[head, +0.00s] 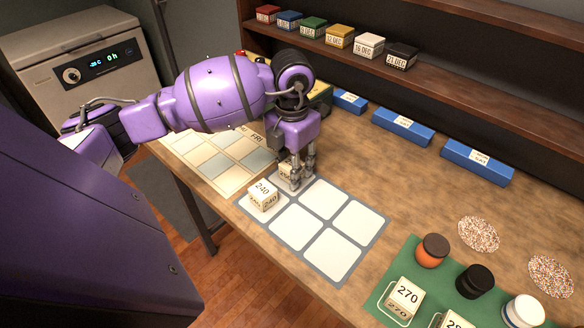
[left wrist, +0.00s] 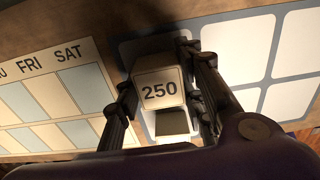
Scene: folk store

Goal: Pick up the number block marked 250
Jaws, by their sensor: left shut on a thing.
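The number block marked 250 (left wrist: 158,90) is cream with dark digits and sits between the fingers of my left gripper (head: 295,178). In the head view the block (head: 286,168) is mostly hidden by the fingers. My left gripper is shut on it, at the back left cell of the grid mat (head: 274,238). I cannot tell whether the block touches the mat. The block marked 240 (head: 263,193) stands in the cell just in front. My right gripper is not in view.
Other cells of the mat are empty. A weekday calendar board (head: 207,165) lies to the left. A green mat (head: 402,262) at the front right bears a 270 block (head: 407,293) and several round jars. Blue boxes (head: 403,127) line the back, below a shelf (head: 440,75) of date boxes.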

